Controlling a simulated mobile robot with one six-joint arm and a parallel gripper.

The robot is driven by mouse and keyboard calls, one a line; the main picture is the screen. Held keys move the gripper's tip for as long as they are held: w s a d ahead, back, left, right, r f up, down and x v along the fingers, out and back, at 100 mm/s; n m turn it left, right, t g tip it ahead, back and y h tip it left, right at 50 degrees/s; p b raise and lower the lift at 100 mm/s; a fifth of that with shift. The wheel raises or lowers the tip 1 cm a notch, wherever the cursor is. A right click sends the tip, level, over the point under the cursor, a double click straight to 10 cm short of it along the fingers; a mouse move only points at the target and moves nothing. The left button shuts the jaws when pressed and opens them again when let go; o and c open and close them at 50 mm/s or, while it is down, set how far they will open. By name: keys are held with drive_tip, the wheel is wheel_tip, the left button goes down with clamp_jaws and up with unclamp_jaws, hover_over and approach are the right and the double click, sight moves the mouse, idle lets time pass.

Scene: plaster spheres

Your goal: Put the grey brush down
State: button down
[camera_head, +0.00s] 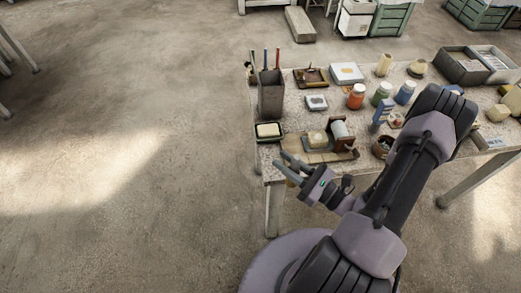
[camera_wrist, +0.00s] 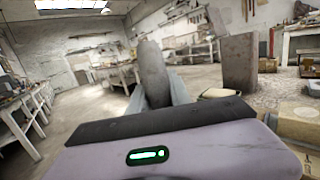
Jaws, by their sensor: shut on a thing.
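My gripper (camera_head: 282,160) is at the table's front left corner, low and level with the tabletop, its fingers pointing left. In the wrist view its fingers (camera_wrist: 156,92) are shut on a grey rounded, upright-looking piece, which I take to be the grey brush (camera_wrist: 153,70). In the head view the brush is too small to make out between the fingers. The speckled table (camera_head: 293,108) lies behind the gripper. The lower part of the brush is hidden by the gripper body in the wrist view.
A tall grey holder (camera_head: 271,98) with red and blue handles stands at the table's left edge. In front are a black dish (camera_head: 257,138) with a cream block and a wooden tray (camera_head: 345,156) with a roller. Jars (camera_head: 356,97) stand farther right. Open floor lies left.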

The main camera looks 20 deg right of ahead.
drive_tip(key=shift+w+f+b, duration=0.6)
drive_tip(key=shift+w+f, duration=0.15)
drive_tip(key=shift+w, duration=0.9)
drive_tip(key=shift+w+f+b, duration=0.65)
drive_tip(key=shift+w+f, duration=0.1)
drive_tip(key=shift+w, duration=0.9)
drive_tip(key=shift+w+f+b, duration=0.6)
drive_tip(key=shift+w+f, duration=0.15)
drive_tip(key=shift+w, duration=0.9)
drive_tip(key=shift+f, duration=0.2)
drive_tip(key=c, duration=1.2)
unclamp_jaws()
drive_tip(key=shift+r, duration=0.1)
